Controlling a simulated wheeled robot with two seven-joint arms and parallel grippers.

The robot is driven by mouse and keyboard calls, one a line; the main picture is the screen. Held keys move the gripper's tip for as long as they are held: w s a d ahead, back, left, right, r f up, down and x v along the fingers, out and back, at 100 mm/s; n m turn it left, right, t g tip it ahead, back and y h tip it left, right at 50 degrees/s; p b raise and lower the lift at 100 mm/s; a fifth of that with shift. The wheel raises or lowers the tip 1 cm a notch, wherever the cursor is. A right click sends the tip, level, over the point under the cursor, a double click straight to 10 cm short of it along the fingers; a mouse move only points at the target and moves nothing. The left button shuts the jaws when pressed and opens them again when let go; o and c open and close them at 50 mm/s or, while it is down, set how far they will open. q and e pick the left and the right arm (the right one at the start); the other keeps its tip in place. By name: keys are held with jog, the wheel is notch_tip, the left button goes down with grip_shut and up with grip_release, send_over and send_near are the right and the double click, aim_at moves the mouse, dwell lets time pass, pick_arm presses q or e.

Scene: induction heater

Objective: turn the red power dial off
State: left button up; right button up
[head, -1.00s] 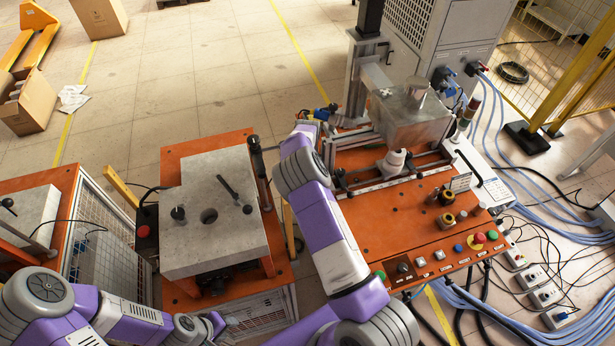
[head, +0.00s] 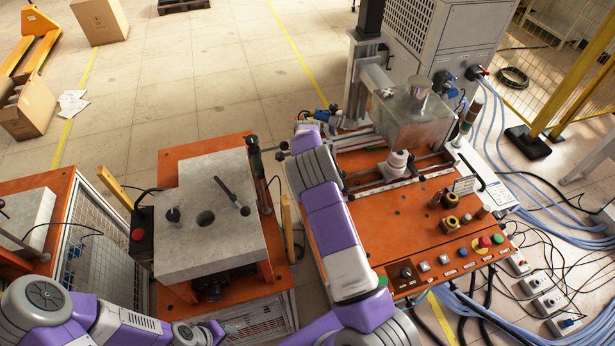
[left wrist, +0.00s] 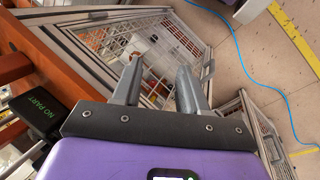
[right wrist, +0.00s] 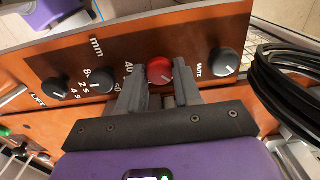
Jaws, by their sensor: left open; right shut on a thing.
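The red power dial (right wrist: 159,70) is a round knob on a brown panel (right wrist: 120,62) in the right wrist view, with a small white mark toward its lower right. My right gripper (right wrist: 159,88) is shut on the red dial, one finger on each side, partly covering its lower edge. I cannot make out the dial or the right fingertips in the head view. My left gripper (left wrist: 158,82) is open and empty in the left wrist view, above a wire-mesh cage. In the head view the left gripper (head: 228,327) is small at the bottom, below the grey-topped table.
Black knobs (right wrist: 227,61) sit on both sides of the dial. A thick black cable bundle (right wrist: 288,80) hangs at the right. An orange workbench (head: 400,225) with buttons stands right of my right arm. A grey-topped table (head: 205,240) stands left of it.

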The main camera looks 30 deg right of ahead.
jog(key=o, duration=1)
jog(key=shift+o, duration=0.2)
jog(key=shift+r, duration=3.85)
